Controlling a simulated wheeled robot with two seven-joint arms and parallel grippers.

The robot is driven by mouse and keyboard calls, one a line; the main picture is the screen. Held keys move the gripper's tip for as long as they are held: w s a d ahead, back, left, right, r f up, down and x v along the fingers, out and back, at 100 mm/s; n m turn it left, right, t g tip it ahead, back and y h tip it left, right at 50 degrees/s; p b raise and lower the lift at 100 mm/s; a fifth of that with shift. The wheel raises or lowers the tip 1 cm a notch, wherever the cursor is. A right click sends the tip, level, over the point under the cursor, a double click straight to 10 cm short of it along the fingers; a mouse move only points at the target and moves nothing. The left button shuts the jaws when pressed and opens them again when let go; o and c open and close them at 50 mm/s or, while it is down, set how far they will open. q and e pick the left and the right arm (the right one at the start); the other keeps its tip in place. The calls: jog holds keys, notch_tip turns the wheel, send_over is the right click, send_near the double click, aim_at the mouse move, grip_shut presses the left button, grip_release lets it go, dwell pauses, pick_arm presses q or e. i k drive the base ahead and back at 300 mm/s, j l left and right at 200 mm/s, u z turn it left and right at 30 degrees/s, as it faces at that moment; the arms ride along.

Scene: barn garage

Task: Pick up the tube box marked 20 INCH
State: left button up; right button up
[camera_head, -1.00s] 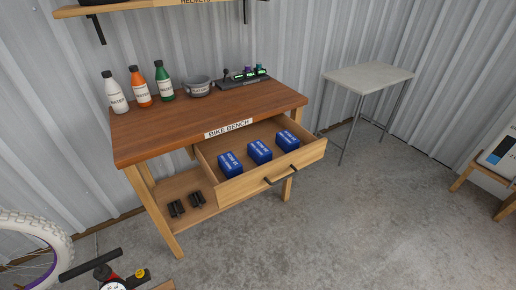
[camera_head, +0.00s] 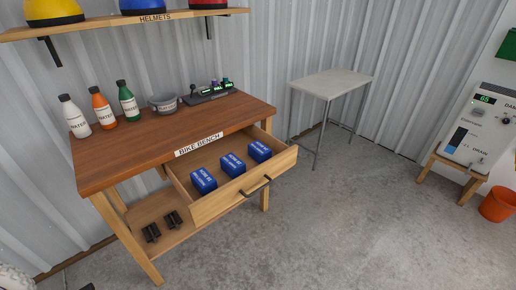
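Three blue tube boxes lie in the open drawer (camera_head: 236,199) of the wooden bike bench (camera_head: 165,140): a left box (camera_head: 204,181), a middle box (camera_head: 232,165) and a right box (camera_head: 260,151). Each has white lettering, too small here for me to tell which is marked 20 INCH. The drawer is pulled out, with a dark handle on its front. Neither of my grippers is in view.
Bottles (camera_head: 101,108), a grey bowl (camera_head: 164,103) and a small device (camera_head: 209,92) stand on the bench top. A helmet shelf (camera_head: 120,22) hangs above. A pale table (camera_head: 331,84) and an orange bucket (camera_head: 497,205) stand to the right. The concrete floor in front is clear.

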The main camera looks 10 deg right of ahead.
aim_at(234, 167)
jog(key=i+l+u, duration=0.2)
jog(key=l, duration=0.25)
jog(key=i+l+u, duration=0.15)
jog(key=l, duration=0.3)
jog(key=i+l+u, duration=0.2)
jog(key=l, duration=0.25)
jog(key=i+l+u, duration=0.2)
jog(key=l, duration=0.35)
jog(key=i+l+u, duration=0.15)
jog(key=l, duration=0.35)
jog(key=l+u, duration=0.2)
jog(key=l, duration=0.35)
